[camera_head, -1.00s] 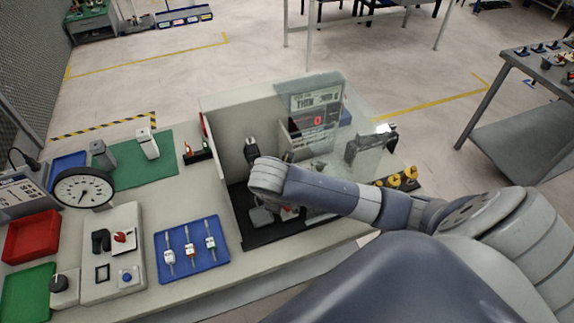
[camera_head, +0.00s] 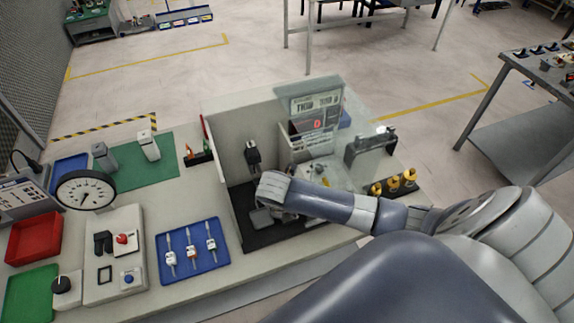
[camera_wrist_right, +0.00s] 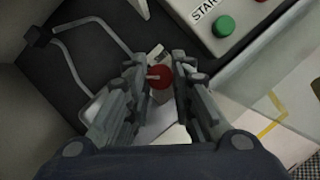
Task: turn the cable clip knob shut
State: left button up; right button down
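A red round knob (camera_wrist_right: 161,77) on a pale base shows in the right wrist view; it appears to be the cable clip knob. My right gripper (camera_wrist_right: 161,73) is open, with one finger on each side of the knob. Narrow gaps seem to show, but I cannot tell whether either finger touches it. In the head view my right arm reaches in from the right over the walled booth, and its wrist (camera_head: 275,188) hides the knob and fingertips. My left gripper is in neither view.
A grey booth wall (camera_head: 228,135) and a clear panel (camera_head: 368,150) flank the arm. A bent grey rod (camera_wrist_right: 75,62) and a green START button (camera_wrist_right: 223,26) lie near the gripper. A blue tray (camera_head: 207,262) sits on the bench left of the booth.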

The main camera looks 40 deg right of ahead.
dwell(0.4)
jog(key=m+g, duration=0.1)
jog(key=m, duration=0.2)
jog(key=shift+w, duration=0.1)
jog(key=m+g, duration=0.1)
jog(key=m, duration=0.3)
jog(key=shift+w+a+m+g+h, duration=0.1)
jog(key=shift+m+g+h, duration=0.2)
jog(key=shift+g+h, duration=0.1)
jog(key=m+g, duration=0.1)
jog(key=m, duration=0.3)
jog(key=shift+w+m+g, duration=0.1)
jog(key=shift+m+g, duration=0.2)
jog(key=shift+g, duration=0.1)
jog(key=m+g+y, duration=0.1)
jog(key=m, duration=0.3)
jog(key=shift+w, duration=0.1)
jog(key=c, duration=1.4)
grip_release()
jog(key=shift+o, duration=0.2)
